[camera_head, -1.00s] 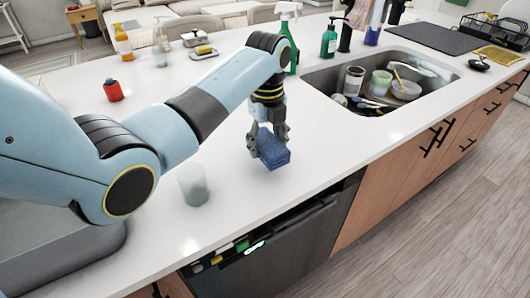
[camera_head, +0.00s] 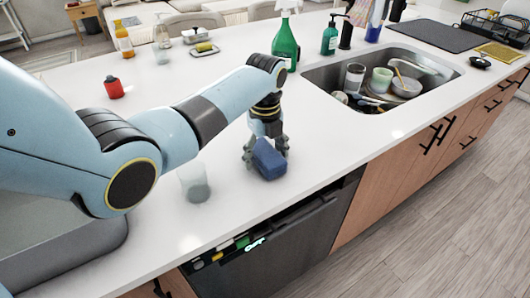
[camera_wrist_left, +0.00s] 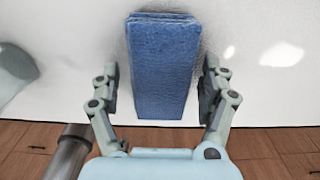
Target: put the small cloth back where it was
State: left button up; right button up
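The small cloth (camera_head: 269,159) is a thick blue folded block in the head view, at the counter's front part, left of the sink. My left gripper (camera_head: 265,152) is over it, pointing down. In the left wrist view the cloth (camera_wrist_left: 162,68) lies lengthwise between the two fingers of my left gripper (camera_wrist_left: 160,80). A narrow gap shows on each side of the cloth, so the fingers look open around it. The cloth appears to rest on or very close to the white counter. My right gripper is not in view.
A clear cup (camera_head: 194,183) stands left of the cloth. The sink (camera_head: 330,75) with dishes is to the right. A green spray bottle (camera_head: 286,45), a red container (camera_head: 114,88) and a sponge dish (camera_head: 204,49) stand farther back. The counter's front edge is close.

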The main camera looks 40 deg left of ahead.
aim_at(265, 152)
pick_arm(q)
jog(key=shift+r, duration=0.1)
notch_tip(265, 152, up, 12)
dwell(0.5)
dwell(0.5)
